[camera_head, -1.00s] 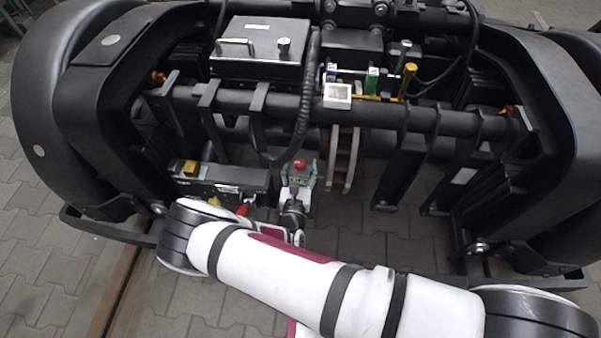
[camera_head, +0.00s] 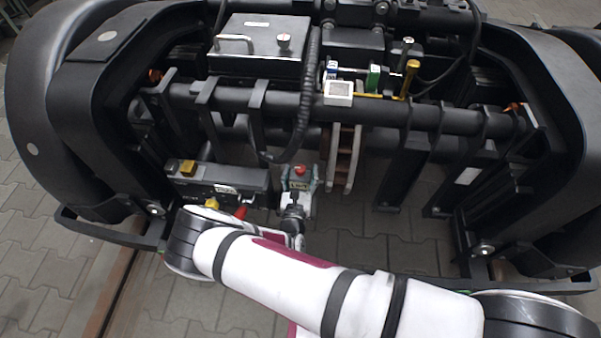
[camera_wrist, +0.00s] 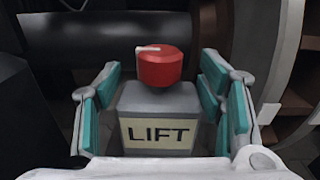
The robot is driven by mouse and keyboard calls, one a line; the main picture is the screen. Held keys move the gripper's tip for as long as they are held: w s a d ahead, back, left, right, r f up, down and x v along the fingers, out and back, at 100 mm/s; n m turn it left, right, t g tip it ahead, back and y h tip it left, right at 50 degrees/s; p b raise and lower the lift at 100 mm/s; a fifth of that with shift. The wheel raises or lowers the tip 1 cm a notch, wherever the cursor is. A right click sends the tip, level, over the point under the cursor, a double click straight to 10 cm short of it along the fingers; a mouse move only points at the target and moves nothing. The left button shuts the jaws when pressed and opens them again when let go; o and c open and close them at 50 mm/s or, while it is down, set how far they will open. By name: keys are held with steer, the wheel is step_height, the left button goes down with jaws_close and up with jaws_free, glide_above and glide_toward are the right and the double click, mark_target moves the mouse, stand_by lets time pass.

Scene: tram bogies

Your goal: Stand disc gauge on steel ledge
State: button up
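A grey box with a red cap and a pale label reading LIFT (camera_wrist: 160,134) is centred between the teal finger pads of my gripper (camera_wrist: 162,100). The pads lie close along both its sides, and it appears held upright. In the head view the same box (camera_head: 300,184) is at my gripper (camera_head: 300,188), low in front of the bogie, between a black unit and a brown-edged disc. I cannot tell whether it is the disc gauge. A white block with a grey face (camera_head: 338,93) sits at the cross tube. No ledge can be picked out for certain.
The black unit (camera_head: 218,184) with yellow and red parts is left of my gripper. The brown-edged disc (camera_head: 343,160) is close on the right. A dark cross tube (camera_head: 380,117) runs above. A green block (camera_head: 374,77) and a grey lidded case (camera_head: 260,45) are farther back.

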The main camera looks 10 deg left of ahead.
steer(key=shift+o, duration=0.6)
steer(key=shift+r, duration=0.15)
steer(key=s+p, duration=0.3)
steer(key=s, duration=0.9)
steer(key=shift+a, duration=0.15)
